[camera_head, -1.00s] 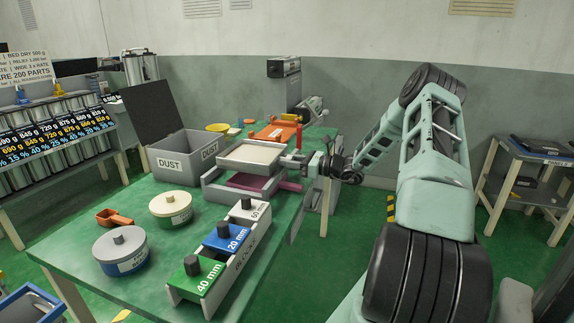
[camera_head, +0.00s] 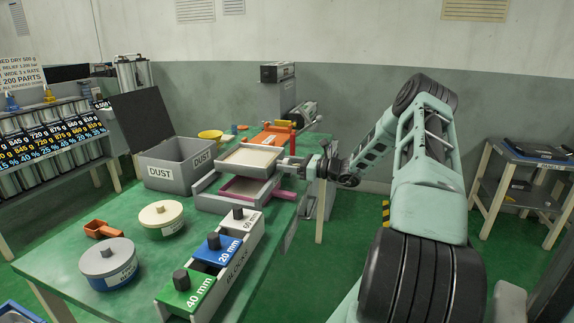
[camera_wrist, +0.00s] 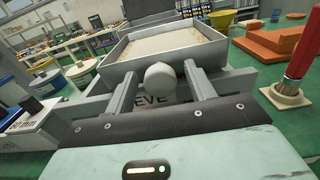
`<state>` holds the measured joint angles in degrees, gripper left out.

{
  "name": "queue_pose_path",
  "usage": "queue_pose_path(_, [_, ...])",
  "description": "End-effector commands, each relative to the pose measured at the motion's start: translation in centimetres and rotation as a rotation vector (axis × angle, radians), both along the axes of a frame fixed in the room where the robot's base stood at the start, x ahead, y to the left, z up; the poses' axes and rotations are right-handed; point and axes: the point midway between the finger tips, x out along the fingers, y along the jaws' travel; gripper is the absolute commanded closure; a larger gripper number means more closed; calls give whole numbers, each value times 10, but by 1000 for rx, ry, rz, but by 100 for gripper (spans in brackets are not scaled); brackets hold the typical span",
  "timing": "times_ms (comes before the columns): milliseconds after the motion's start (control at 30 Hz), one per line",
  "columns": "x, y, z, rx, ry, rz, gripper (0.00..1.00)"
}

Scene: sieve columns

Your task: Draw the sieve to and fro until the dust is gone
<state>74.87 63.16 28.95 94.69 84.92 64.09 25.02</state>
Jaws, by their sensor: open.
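The sieve (camera_head: 249,157) is a shallow grey tray of pale material, on a grey frame (camera_head: 209,201) above a magenta-edged tray (camera_head: 245,189). The wrist view shows the sieve (camera_wrist: 121,53) straight ahead with pale, sandy content. Its round whitish knob (camera_wrist: 161,76) faces me. My gripper (camera_head: 302,164) is at the sieve's right side. In the wrist view my gripper (camera_wrist: 158,72) is open, with one finger on each side of the knob. I cannot tell whether either finger touches it. I cannot tell how much dust is in the sieve.
An open grey DUST box (camera_head: 172,174) stands left of the sieve. A block rack (camera_head: 240,269) and two round tins (camera_head: 160,219), (camera_head: 107,264) are in front. An orange scoop (camera_head: 101,229) lies on the green table. An orange block (camera_head: 273,135) is behind. A red-handled brush (camera_wrist: 303,52) stands at right.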

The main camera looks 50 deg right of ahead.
Motion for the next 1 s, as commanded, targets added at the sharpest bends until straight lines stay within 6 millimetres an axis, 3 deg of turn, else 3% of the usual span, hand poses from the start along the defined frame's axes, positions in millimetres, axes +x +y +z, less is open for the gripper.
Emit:
queue_pose_path(167, [-26, -12, 0, 0, 1, -5, 46])
queue_pose_path(700, [-136, -57, -1, -1, 1, -4, 46])
queue_pose_path(1000, [-157, -66, 0, 0, 0, -1, 46])
